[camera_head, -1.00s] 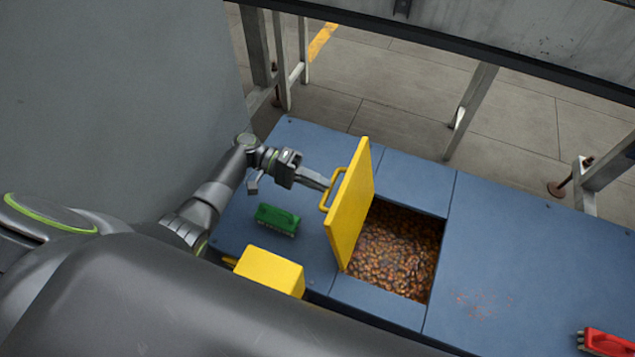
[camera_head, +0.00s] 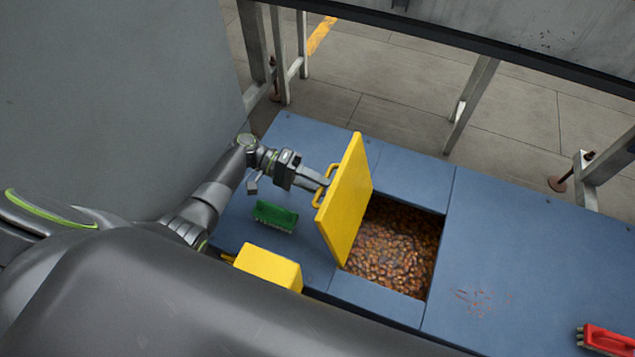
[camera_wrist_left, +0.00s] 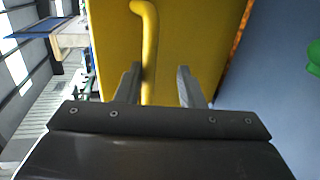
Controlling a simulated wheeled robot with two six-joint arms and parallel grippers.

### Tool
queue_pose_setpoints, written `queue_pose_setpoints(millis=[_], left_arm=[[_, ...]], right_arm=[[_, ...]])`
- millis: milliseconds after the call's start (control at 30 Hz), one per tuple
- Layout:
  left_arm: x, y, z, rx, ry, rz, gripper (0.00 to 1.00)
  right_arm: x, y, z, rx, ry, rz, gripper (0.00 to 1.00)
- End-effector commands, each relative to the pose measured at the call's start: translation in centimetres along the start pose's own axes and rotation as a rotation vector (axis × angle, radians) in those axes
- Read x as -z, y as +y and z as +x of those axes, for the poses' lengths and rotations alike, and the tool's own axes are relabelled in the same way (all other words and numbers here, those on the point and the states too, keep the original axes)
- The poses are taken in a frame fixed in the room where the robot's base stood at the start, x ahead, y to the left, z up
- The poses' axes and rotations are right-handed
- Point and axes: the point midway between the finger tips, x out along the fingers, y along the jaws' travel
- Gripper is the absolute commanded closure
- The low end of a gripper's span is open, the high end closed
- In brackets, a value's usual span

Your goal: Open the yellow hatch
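The yellow hatch (camera_head: 347,205) stands raised on the left side of a square opening in the blue table, leaning a little left. Its yellow handle (camera_head: 326,184) is on the face turned toward my left arm. My left gripper (camera_head: 323,181) is at this handle. In the left wrist view its fingers (camera_wrist_left: 158,87) are spread apart, with the handle (camera_wrist_left: 151,45) between them, closer to the left finger. The hatch face (camera_wrist_left: 186,40) fills the middle of that view. Contact with the handle cannot be told. My right gripper is not in view.
The opening holds many brown pieces (camera_head: 390,250). A green brush (camera_head: 275,215) and a yellow block (camera_head: 268,268) are left of the hatch. A red brush (camera_head: 607,340) lies at the lower right. The blue table (camera_head: 530,250) is mostly clear on the right.

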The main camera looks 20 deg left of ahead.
Motion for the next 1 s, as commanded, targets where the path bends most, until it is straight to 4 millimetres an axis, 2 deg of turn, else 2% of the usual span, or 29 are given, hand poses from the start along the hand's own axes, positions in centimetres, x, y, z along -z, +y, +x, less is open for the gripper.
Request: queue_pose_setpoints(millis=[200,400,533,700,1000], left_arm=[[0.0,3.0,-0.6,0.0,0.0,0.005,0.66],[0.1,6.7,-1.3,-0.004,-0.001,0.01,0.66],[0.1,8.3,-1.6,-0.003,-0.001,0.008,0.66],[0.0,9.5,-1.8,-0.003,-0.001,0.006,0.66],[0.0,9.6,-1.8,-0.004,-0.001,0.004,0.66]], right_arm=[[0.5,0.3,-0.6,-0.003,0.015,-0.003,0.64],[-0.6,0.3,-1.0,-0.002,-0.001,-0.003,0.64],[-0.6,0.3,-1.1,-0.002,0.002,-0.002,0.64],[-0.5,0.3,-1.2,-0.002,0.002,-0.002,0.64],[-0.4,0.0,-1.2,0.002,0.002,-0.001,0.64]])
